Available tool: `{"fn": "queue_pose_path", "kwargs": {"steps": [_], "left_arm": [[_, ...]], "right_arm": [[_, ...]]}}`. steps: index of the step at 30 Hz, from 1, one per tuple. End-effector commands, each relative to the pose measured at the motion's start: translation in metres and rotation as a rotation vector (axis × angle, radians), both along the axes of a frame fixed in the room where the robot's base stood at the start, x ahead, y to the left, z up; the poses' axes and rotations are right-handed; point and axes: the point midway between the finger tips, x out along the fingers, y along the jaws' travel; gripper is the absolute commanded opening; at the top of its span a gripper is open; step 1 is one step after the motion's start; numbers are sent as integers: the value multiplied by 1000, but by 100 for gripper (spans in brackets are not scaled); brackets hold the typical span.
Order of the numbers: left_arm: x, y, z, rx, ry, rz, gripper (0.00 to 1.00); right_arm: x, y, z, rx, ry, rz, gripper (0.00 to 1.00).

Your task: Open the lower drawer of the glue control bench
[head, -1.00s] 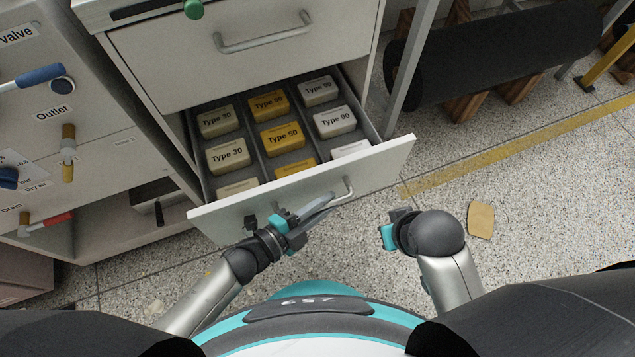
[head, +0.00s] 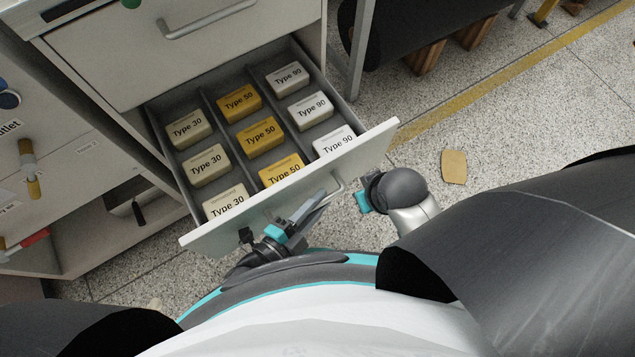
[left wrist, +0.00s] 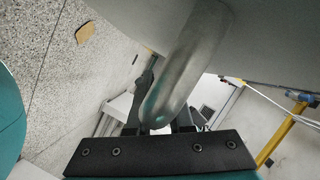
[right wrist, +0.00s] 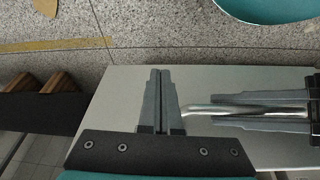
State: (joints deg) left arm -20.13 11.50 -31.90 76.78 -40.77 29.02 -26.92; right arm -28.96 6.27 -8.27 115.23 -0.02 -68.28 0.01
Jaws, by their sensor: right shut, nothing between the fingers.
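The lower drawer (head: 368,150) of the glue control bench (head: 110,75) stands pulled out, with rows of Type 30, Type 50 and Type 90 blocks (head: 260,138) visible inside. My left gripper (head: 318,200) is at the lower drawer's metal handle (head: 336,186), shut on it. In the left wrist view the handle (left wrist: 190,60) runs between its fingers, and the right wrist view shows the fingers around the bar (right wrist: 235,110). My right gripper (head: 363,201) is shut and empty, beside the drawer front's right part. Its fingers (right wrist: 160,78) are close together near the handle's end.
The upper drawer (head: 200,65) is closed above the lower one. A black roller (head: 420,35) on wooden blocks lies at the back right. A tan piece (head: 454,167) lies on the floor. Valve panels (head: 70,150) stand at the left. My base is close to the drawer front.

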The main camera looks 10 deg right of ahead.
Motion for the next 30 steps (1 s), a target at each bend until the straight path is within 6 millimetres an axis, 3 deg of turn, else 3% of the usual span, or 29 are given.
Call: {"fn": "queue_pose_path", "kwargs": {"steps": [7,26,30], "left_arm": [[0,0,0,-1,0,-1,47],[-5,6,2,0,0,-1,47],[-17,21,7,2,2,-2,47]], "right_arm": [[0,0,0,0,0,0,0],[1,0,3,1,-6,-1,0],[-6,-2,-15,-5,28,-1,0]]}}
